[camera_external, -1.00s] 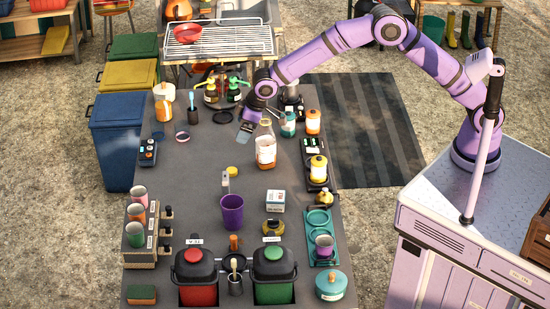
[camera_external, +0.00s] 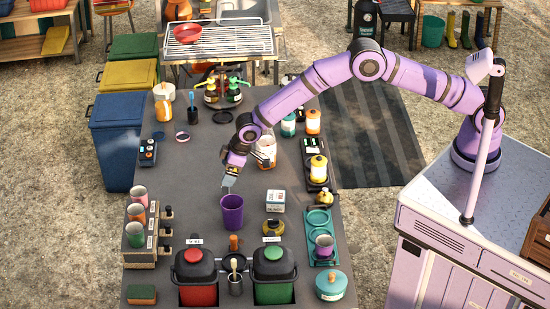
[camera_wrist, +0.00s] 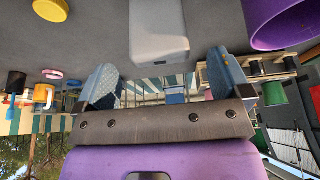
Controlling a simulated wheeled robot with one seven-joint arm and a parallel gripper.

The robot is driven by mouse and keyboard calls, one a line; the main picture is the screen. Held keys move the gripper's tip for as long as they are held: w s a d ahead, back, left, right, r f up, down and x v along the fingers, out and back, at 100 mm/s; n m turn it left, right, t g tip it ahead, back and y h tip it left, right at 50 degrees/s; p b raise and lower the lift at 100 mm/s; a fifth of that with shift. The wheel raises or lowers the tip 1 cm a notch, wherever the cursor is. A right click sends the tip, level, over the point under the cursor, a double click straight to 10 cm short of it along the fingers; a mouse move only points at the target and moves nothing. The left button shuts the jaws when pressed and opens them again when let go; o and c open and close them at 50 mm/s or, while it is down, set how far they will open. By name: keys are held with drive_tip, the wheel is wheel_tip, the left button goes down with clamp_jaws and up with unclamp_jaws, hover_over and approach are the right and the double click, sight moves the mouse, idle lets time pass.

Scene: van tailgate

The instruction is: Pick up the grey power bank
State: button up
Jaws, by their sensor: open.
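The grey power bank (camera_wrist: 158,32) is a pale grey block with rounded edges, at the top middle of the wrist view. It lies ahead of my gripper (camera_wrist: 162,80), in line with the gap between the two blue-grey fingers. The fingers are apart and nothing is held between them. In the external view my gripper (camera_external: 229,182) is low over the table, just behind the purple cup (camera_external: 232,213), and hides most or all of the power bank.
The purple cup's rim (camera_wrist: 255,38) is close at the right in the wrist view. A yellow disc (camera_wrist: 50,9) lies to the left. A white box (camera_external: 276,201) stands right of the cup. Table left of the gripper is clear.

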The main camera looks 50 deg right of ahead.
sight(226, 189)
drive_tip(key=shift+x, duration=1.9)
drive_tip(key=shift+s, duration=0.1)
drive_tip(key=shift+c, duration=0.3)
drive_tip(key=c, duration=1.1)
drive_tip(key=shift+o, duration=0.2)
